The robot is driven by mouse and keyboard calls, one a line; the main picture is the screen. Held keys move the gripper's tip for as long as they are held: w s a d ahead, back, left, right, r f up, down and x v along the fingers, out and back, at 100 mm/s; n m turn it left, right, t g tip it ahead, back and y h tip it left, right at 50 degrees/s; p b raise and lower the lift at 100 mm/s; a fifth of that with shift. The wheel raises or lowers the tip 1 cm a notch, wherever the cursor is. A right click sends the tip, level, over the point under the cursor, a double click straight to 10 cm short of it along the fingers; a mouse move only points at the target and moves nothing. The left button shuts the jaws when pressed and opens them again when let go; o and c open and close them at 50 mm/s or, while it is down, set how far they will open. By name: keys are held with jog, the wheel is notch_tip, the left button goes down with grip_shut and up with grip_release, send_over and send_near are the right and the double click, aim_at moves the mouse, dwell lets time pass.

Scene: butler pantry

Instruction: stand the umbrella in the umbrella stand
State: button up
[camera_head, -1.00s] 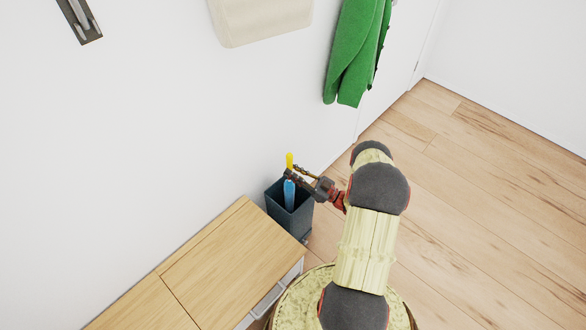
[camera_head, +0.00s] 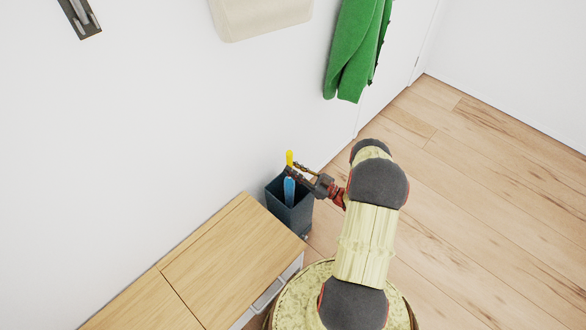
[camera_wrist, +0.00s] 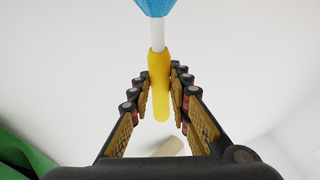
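The umbrella (camera_head: 289,190) has a blue canopy and a yellow handle. It stands roughly upright with its blue part down inside the dark square umbrella stand (camera_head: 299,217) and its handle sticking out above the rim. My gripper (camera_head: 290,171) is at the handle just above the stand, coming in from the right. In the wrist view, the yellow handle (camera_wrist: 159,68) lies between the two fingertips (camera_wrist: 161,82), which sit close against both its sides. The umbrella's lower tip is hidden inside the stand.
A wooden-topped cabinet (camera_head: 215,255) stands left of the stand. A white wall (camera_head: 150,130) is behind it, with a green garment (camera_head: 352,55) and a cream wall-mounted object (camera_head: 260,15). The wooden floor (camera_head: 480,190) is clear to the right.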

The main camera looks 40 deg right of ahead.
jog(key=o, duration=0.5)
jog(key=shift+o, duration=0.2)
jog(key=v, duration=1.2)
dwell(0.4)
